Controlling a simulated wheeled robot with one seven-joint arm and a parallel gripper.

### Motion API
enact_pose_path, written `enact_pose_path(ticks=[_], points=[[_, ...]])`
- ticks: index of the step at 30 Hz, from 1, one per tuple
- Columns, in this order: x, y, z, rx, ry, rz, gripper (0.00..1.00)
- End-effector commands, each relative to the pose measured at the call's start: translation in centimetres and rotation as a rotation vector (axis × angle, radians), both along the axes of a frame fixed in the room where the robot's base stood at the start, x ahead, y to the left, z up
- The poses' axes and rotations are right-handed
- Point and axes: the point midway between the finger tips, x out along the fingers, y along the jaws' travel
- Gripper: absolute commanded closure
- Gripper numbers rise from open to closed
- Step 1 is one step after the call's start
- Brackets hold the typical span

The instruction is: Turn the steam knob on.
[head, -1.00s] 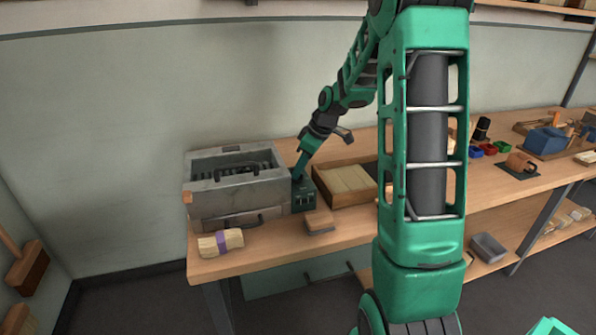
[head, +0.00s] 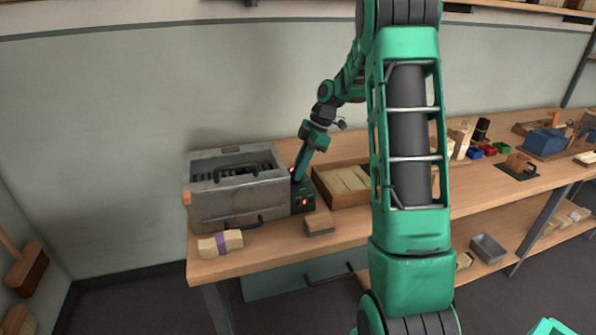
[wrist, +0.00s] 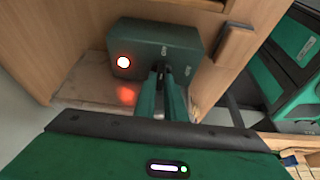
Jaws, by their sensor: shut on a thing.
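The dark green control box (head: 309,208) stands at the right end of the grey metal steam chest (head: 238,201). A red light glows on its front. In the wrist view, the box (wrist: 178,36) shows a bright lit lamp (wrist: 124,62) with a red glow on the surface beside it. My gripper (head: 297,178) reaches down to the box from above. In the wrist view, its two fingers (wrist: 161,70) are close together against the box, shut on the steam knob, which they almost wholly hide.
A tied bundle (head: 220,243) and a wooden block (head: 319,224) lie along the bench's front edge. A wooden tray (head: 330,197) of pale pieces sits right of the control box.

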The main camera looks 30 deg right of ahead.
Motion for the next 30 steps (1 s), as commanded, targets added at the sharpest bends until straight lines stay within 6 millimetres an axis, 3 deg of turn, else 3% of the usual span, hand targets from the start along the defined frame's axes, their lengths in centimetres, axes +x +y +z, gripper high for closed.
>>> enact_pose_path(ticks=[16,17,19,30], points=[[0.10,0.00,0.11,-0.001,-0.003,0.026,1.00],[0.10,-0.01,0.11,-0.001,-0.003,0.026,0.85],[0.09,-0.01,0.11,-0.001,-0.003,0.026,0.71],[0.04,-0.19,0.45,-0.001,-0.002,0.024,0.71]])
